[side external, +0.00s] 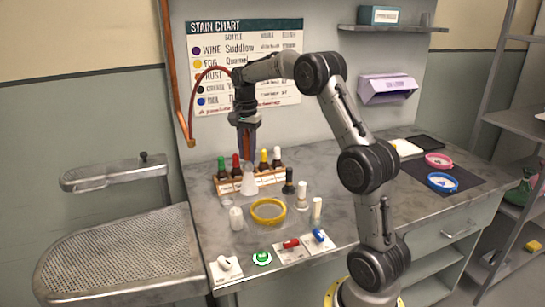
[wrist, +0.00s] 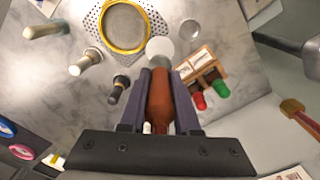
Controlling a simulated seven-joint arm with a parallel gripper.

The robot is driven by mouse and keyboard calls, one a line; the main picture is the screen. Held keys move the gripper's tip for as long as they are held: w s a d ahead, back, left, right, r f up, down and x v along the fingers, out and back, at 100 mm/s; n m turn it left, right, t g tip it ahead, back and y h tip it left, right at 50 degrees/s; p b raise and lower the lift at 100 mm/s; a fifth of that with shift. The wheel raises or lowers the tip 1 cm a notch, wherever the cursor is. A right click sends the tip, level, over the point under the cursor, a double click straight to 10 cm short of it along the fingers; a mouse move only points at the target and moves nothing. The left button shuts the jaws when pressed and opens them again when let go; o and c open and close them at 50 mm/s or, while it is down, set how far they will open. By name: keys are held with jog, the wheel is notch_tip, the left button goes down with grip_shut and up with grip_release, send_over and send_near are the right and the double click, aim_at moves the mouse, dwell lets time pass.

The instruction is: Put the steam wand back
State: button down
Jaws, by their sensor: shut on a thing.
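The steam wand, a reddish-brown cylinder, is shut between the fingers of my gripper (side external: 245,122). It points down over the worktop in the side view (side external: 246,143). In the wrist view the wand (wrist: 160,95) lies between the two dark fingers. A pale cone (side external: 249,181) shows just below its tip; I cannot tell whether it is part of the wand, steam or a separate object. A thin red hose (side external: 199,82) curves from the wall side to my wrist. A copper pipe (side external: 166,60) runs down the wall at the left, ending in a brass-coloured end (side external: 191,143).
A wooden rack (side external: 267,180) of coloured-cap bottles stands close behind the wand. A yellow-rimmed ring (side external: 268,221), small brushes and bottles stand in front. A perforated metal board (side external: 125,255) is at left.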

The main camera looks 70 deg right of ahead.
jog(key=shift+n, duration=0.6)
jog(key=shift+w+a+f, duration=0.7)
jog(key=shift+w+f, duration=0.3)
jog(key=shift+f, duration=0.45)
jog(key=shift+w+a+f, duration=0.65)
jog(key=shift+w+f, duration=0.4)
jog(key=shift+f, duration=0.35)
jog(key=shift+w+a+f, duration=0.7)
jog(key=shift+w+f, duration=0.3)
jog(key=shift+f, duration=0.45)
jog(key=shift+f, duration=1.25)
jog(key=c, duration=0.6)
grip_release()
jog(key=shift+o, duration=0.5)
jog(key=shift+o, duration=1.3)
jog(key=shift+r, duration=0.1)
